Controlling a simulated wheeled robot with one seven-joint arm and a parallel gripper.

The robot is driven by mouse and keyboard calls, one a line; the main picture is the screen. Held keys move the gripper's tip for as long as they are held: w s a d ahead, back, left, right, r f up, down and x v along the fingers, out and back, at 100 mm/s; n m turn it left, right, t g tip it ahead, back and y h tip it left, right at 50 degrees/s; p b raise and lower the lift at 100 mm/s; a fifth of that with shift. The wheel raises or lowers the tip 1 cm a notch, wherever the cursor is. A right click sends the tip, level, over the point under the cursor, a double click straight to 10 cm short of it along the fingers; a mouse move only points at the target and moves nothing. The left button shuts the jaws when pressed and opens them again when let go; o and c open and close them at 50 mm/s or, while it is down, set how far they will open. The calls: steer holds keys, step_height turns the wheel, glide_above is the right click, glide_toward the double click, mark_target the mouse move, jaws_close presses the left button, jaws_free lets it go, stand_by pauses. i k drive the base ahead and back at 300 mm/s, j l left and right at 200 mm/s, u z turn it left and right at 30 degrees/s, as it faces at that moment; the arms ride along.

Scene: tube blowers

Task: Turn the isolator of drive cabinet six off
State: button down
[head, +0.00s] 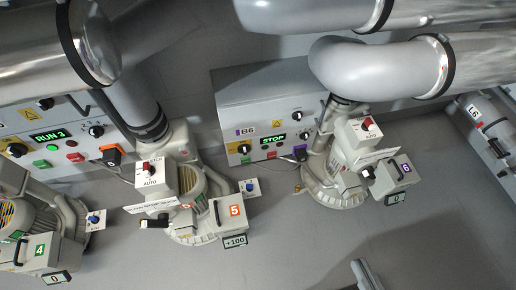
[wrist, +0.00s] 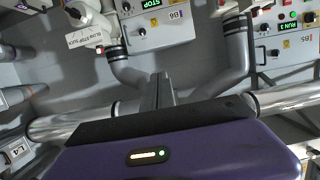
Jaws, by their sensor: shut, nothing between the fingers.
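Drive cabinet six (head: 290,92) is the grey box labelled B6 at the upper middle of the head view. Its green display (head: 272,138) reads STOP. A yellow plate with a dark rotary knob, which looks like the isolator (head: 238,148), sits at the lower left of its front. The knob's exact position is too small to read. In the wrist view the cabinet (wrist: 195,35) appears upside down at the top, and its isolator is mostly cut off by the frame edge. My gripper (wrist: 158,78) is shut and empty, apart from the cabinet.
Blower six (head: 330,185) stands right of the cabinet, with a large pipe (head: 400,68) above it. Blower five (head: 195,215) stands at the lower left. Floor between the blowers (head: 285,215) is mostly clear.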

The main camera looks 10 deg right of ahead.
mark_target(243, 149)
steer(key=i+l+u, duration=0.1)
steer(key=l+u, duration=0.45)
steer(key=u, duration=0.2)
steer(key=i+l+u, duration=0.1)
steer(key=l+u, duration=0.3)
